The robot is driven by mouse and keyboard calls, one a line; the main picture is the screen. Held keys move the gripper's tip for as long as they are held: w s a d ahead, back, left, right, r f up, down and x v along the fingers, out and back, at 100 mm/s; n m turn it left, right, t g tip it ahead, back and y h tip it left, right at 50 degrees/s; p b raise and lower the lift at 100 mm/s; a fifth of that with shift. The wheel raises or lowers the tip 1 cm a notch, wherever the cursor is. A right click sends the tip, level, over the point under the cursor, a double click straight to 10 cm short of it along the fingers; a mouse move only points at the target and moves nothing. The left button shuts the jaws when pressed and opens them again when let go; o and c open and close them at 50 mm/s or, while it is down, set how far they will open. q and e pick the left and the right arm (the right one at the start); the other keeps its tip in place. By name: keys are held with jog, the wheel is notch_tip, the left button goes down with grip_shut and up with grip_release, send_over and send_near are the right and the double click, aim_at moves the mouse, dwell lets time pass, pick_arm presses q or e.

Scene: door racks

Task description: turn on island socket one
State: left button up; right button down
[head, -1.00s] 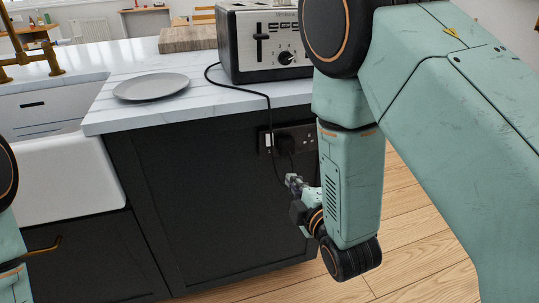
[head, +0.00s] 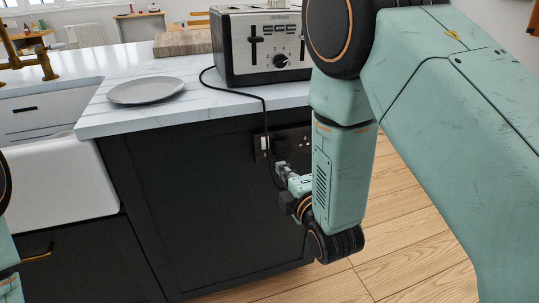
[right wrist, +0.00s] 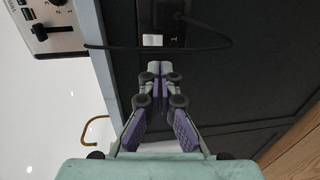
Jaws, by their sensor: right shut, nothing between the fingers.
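A dark socket plate (head: 305,140) is set in the black side of the island, under the worktop. It has a white switch (head: 263,143) at its left end and a black plug with a cable. In the right wrist view the white switch (right wrist: 152,40) lies just beyond my fingertips. My right gripper (head: 280,168) is shut and empty, just below the plate; its closed tips also show in the right wrist view (right wrist: 160,67). I cannot tell whether they touch anything. My left gripper is out of view.
A toaster (head: 232,50) stands on the white worktop (head: 105,122), its black cable (head: 265,110) hanging over the edge beside my right gripper. A grey plate (head: 146,90) and wooden board (head: 183,42) lie there too. The wooden floor (head: 385,225) at right is clear.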

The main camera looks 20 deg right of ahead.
aim_at(266, 148)
jog(key=w+b, duration=0.1)
jog(key=w, duration=0.5)
jog(key=w+f+b, duration=0.1)
jog(key=w, duration=0.2)
jog(key=shift+w+a+f+b, duration=0.1)
jog(key=shift+w+a+b, duration=0.05)
jog(key=shift+w+b, duration=0.25)
jog(key=shift+w, duration=0.15)
jog(key=shift+w+f, duration=0.1)
jog(key=shift+w, duration=0.15)
